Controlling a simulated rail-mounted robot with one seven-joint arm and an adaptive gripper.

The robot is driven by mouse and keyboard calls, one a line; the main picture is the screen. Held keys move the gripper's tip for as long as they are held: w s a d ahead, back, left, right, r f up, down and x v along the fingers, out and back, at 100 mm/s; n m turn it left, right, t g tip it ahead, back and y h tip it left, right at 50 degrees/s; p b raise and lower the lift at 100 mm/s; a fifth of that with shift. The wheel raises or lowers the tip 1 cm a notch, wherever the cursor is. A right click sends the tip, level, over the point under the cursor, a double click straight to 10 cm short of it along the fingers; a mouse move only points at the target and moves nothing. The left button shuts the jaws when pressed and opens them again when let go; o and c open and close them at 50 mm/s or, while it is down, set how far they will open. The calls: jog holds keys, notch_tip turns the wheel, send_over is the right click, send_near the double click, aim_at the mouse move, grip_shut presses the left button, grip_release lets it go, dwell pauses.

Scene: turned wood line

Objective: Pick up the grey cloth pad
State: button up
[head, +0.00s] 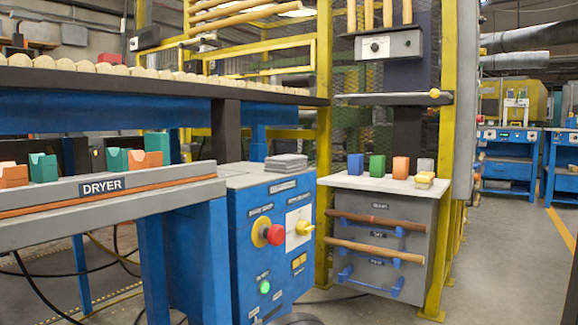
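The grey cloth pad (286,162) looks like a small stack of folded grey layers. It lies flat on the grey top of the blue control cabinet (238,240), near the back right corner of that top. Nothing covers it in the head view. My gripper is not in view.
A "DRYER" conveyor (100,200) with orange and green blocks runs in from the left. A dark shelf (150,88) of rounded wooden pieces stands behind. Right of the cabinet, a white-topped stand (385,183) holds coloured blocks. Open floor (500,270) lies to the right.

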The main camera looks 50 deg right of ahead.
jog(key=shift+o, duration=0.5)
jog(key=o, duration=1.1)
